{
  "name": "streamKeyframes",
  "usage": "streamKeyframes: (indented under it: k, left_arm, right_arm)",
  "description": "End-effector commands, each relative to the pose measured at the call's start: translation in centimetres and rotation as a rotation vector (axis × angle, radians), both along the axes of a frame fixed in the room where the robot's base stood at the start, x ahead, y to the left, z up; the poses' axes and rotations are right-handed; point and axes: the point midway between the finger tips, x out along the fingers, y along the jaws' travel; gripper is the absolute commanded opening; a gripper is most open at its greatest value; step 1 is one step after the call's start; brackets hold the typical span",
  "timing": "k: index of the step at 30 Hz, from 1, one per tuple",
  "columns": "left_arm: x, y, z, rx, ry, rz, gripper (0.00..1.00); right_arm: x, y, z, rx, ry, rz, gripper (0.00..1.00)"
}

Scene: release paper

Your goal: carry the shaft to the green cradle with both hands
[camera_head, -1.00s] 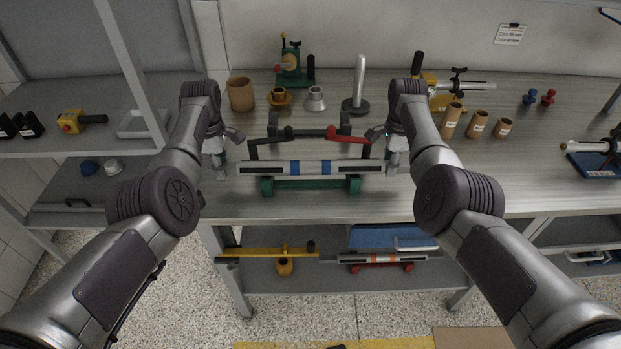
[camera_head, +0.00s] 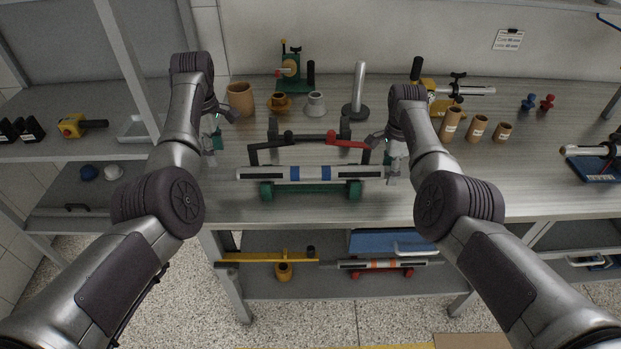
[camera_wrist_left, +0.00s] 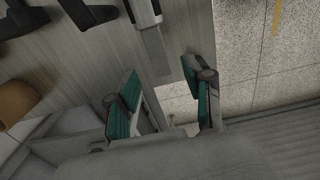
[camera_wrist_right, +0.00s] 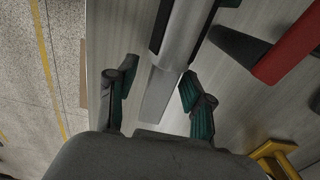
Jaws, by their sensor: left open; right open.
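My left gripper (camera_head: 212,150) is open and empty, off the shaft's left end. The left wrist view shows that shaft end (camera_wrist_left: 153,45) ahead of the spread fingers. My right gripper (camera_head: 393,168) is open at the shaft's right end. In the right wrist view the end piece of the shaft (camera_wrist_right: 160,92) lies between the spread fingers; I cannot tell whether they touch it.
Cups (camera_head: 240,98), a grey post (camera_head: 358,90) and brown tubes (camera_head: 478,126) stand further back. A shaft with orange bands (camera_head: 378,264) lies on the lower shelf. The bench front is clear.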

Motion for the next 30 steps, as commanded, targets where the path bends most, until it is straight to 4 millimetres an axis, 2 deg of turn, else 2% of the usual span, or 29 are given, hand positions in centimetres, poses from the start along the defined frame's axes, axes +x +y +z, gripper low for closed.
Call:
streamKeyframes:
  k: [1,6,13,17,24,30]
  left_arm:
    - [0.1,0.0,1.1,0.000,-0.004,0.000,0.51]
    - [0.0,0.0,3.5,0.001,-0.002,-0.001,0.51]
    - [0.0,0.0,4.4,0.001,0.000,-0.001,0.51]
    - [0.0,0.0,4.4,0.001,0.000,0.000,0.51]
    - [0.0,0.0,4.4,0.001,0.000,0.000,0.51]
    - [0.0,0.0,4.4,0.001,0.000,0.000,0.51]
  right_arm:
    - [0.0,0.0,0.0,0.000,0.000,0.000,0.52]
    - [0.0,0.0,0.0,0.000,0.000,0.000,0.52]
    - [0.1,0.0,0.9,0.000,-0.003,0.000,0.52]
    - [0.1,0.0,3.2,0.000,-0.005,0.000,0.52]
    - [0.1,0.0,8.4,0.000,-0.004,0.000,0.52]
    - [0.1,0.0,11.1,0.000,-0.001,0.000,0.52]
